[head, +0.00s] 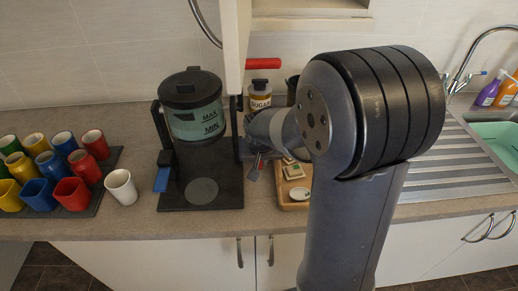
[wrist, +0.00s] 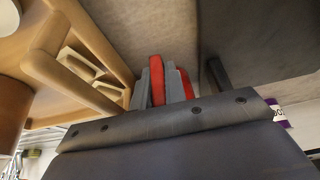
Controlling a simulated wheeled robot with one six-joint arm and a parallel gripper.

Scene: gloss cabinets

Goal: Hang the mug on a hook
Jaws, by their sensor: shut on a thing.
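My gripper (head: 256,168) points down over the counter, between the coffee machine and the wooden tray. Its grey fingers also show in the wrist view (wrist: 158,92), shut on a narrow red thing (wrist: 157,78). Only a strip of that thing shows, so I cannot tell whether it is part of a mug. A white mug (head: 121,187) stands upright on the counter, apart from my gripper. Several coloured mugs stand in rows on a dark tray (head: 108,166) at the left. A red bar (head: 263,63) sticks out beside the cabinet edge; I cannot tell whether it is a hook.
The coffee machine (head: 200,195) stands left of my gripper. A wooden tray (head: 291,206) with small items lies just right of it. A sugar jar (head: 260,97) stands behind. An upper cabinet panel (head: 235,45) hangs above. The sink (head: 500,135) is at the right.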

